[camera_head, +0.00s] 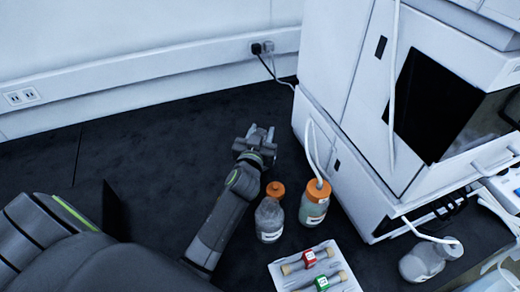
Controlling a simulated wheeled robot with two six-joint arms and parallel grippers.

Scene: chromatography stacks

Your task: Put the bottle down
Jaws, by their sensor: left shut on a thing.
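My left gripper (260,134) reaches out over the dark bench, left of the white instrument. It is shut on a small greyish thing between its fingers, too unclear to tell what it is. A clear bottle with an orange cap (269,222) is beside my left forearm, on its right, apart from the fingertips. A second orange-capped bottle (314,206) stands to the right of it, with a white tube running into its cap. A clear bottle (423,262) with a tube is at the lower right. My right gripper is out of view.
A white tray (275,272) holds two columns with red and green labels at the front. The tall white instrument (332,100) blocks the right. The bench (150,160) is bare to the left of my gripper. Plugs (262,47) and a cable are at the back wall.

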